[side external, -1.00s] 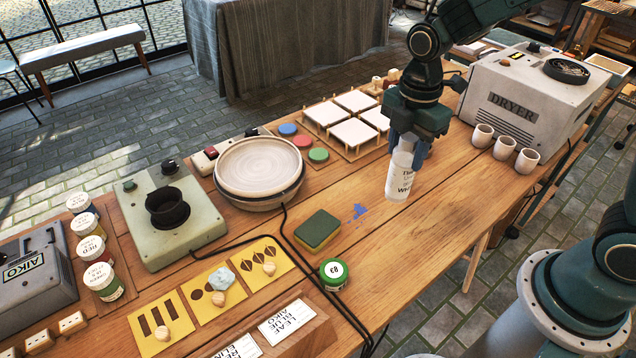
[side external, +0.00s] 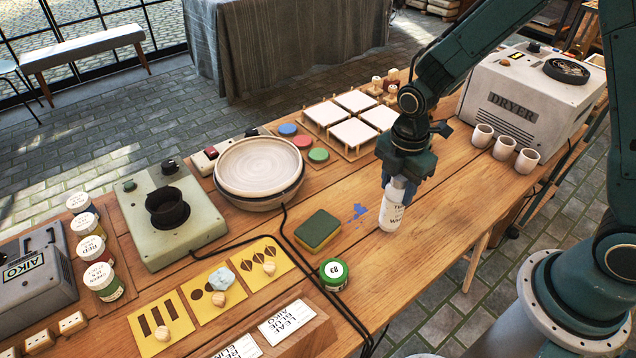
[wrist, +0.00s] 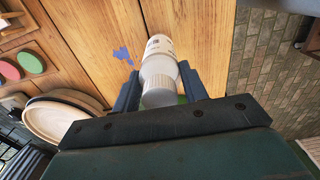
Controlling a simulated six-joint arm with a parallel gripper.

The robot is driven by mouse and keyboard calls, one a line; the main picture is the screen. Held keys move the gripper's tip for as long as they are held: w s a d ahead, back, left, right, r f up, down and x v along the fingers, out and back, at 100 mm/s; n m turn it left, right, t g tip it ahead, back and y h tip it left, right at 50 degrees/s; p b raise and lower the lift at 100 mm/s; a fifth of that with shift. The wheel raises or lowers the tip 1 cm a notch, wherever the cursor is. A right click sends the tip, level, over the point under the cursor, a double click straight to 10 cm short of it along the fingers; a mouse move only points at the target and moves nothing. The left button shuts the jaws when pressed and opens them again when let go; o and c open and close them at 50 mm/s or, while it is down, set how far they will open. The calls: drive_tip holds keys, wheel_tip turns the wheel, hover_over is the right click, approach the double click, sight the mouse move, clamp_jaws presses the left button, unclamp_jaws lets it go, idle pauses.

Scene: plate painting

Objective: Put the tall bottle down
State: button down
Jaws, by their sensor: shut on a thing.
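The tall bottle (side external: 391,212) is white with dark lettering. My gripper (side external: 396,184) is shut on its upper part and holds it nearly upright over the right part of the wooden table (side external: 345,285). Its base is at or very near the table top; I cannot tell whether it touches. In the wrist view the bottle (wrist: 159,68) sits between the two fingers (wrist: 160,92), its white cap toward the camera.
A blue paint smear (side external: 357,212) lies just left of the bottle. White cups (side external: 504,147) stand by the dryer (side external: 524,98). The table's front edge is nearby, with bare wood around the bottle.

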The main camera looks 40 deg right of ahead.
drive_tip(key=shift+f, duration=1.2)
drive_tip(key=c, duration=0.8)
unclamp_jaws()
drive_tip(key=shift+o, duration=0.2)
wheel_tip(320, 180, up, 12)
drive_tip(key=shift+f, duration=0.25)
drive_tip(key=shift+r, duration=0.4)
drive_tip(key=shift+r, duration=0.1)
